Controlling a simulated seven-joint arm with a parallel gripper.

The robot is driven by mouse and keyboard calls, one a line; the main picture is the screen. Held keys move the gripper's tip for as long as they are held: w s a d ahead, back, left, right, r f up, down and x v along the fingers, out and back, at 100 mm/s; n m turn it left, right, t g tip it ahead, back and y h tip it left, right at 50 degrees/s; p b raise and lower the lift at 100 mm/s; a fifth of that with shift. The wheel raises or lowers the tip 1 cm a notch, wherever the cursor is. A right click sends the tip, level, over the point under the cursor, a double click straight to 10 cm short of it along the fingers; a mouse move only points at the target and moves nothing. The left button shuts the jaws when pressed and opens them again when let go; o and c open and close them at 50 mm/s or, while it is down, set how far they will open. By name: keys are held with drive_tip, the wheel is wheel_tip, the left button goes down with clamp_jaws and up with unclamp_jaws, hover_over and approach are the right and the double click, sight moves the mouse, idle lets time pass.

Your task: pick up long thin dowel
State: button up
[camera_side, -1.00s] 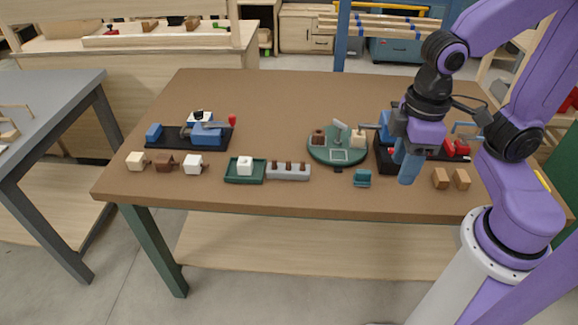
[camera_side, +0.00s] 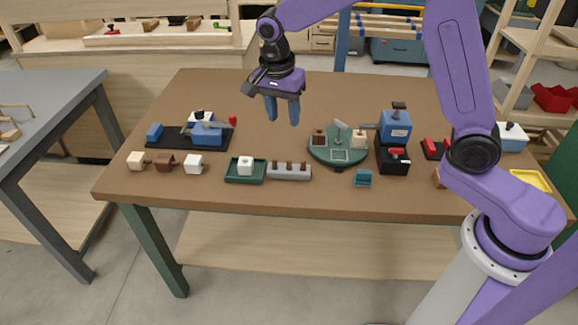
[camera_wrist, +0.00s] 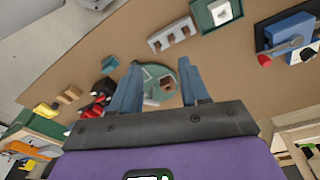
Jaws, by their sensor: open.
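My gripper (camera_side: 282,112) is open and empty, its two blue fingers pointing down above the back middle of the brown table (camera_side: 230,95). The fingers also show spread apart in the wrist view (camera_wrist: 160,72). I cannot single out a long thin dowel on the table. A grey holder (camera_side: 289,172) with several short brown pegs stands near the front edge, in front of and below my gripper; it also shows in the wrist view (camera_wrist: 172,37). Long wooden rods (camera_side: 385,22) lie on a rack far behind the table.
A green tray (camera_side: 233,177) holds a white block. Small blocks (camera_side: 165,162) stand at front left, near a blue vise (camera_side: 207,133) on a black base. A round green fixture (camera_side: 338,154) and a blue machine (camera_side: 395,124) stand right. The back middle is clear.

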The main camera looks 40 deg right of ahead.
drive_tip(key=w+d+f+m, duration=0.2)
drive_tip(key=w+m, duration=0.2)
drive_tip(key=m, duration=0.1)
hover_over(289, 160)
drive_tip(key=a, duration=0.1)
drive_tip(key=f, duration=1.1)
drive_tip(key=shift+w+a+f, duration=0.1)
drive_tip(key=shift+w+f, duration=0.15)
drive_tip(key=shift+f, duration=0.05)
drive_tip(key=f, duration=0.4)
drive_tip(key=shift+s+d+f, duration=0.1)
drive_tip(key=shift+s+d, duration=0.2)
drive_tip(key=shift+d, duration=0.1)
drive_tip(key=shift+f, duration=0.65)
clamp_jaws()
